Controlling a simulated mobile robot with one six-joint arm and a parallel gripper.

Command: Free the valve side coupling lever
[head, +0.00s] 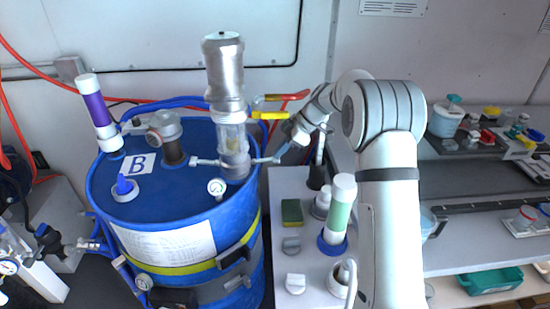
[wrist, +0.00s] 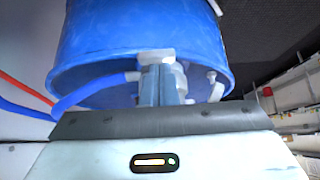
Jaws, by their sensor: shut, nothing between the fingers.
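A silver and clear coupling (head: 232,135) stands upright on top of the blue drum. A thin pale lever sticks out on each side near its base: a left lever (head: 205,161) and a right lever (head: 266,160). I cannot tell for sure which is the valve side one. My gripper (head: 282,154) is at the outer end of the right lever, very near or touching it. Its fingers, also in the wrist view (wrist: 162,80), are shut with nothing between them. A pale piece (wrist: 155,54) shows at the fingertips, perhaps the lever's end.
The blue drum (head: 150,205) marked B fills the left; it also shows in the wrist view (wrist: 140,30). A yellow handle (head: 270,115) and a red handle (head: 288,96) are just above my gripper. A purple-banded tube (head: 95,108) stands at left. A green-banded bottle (head: 339,212) stands on the grey cabinet.

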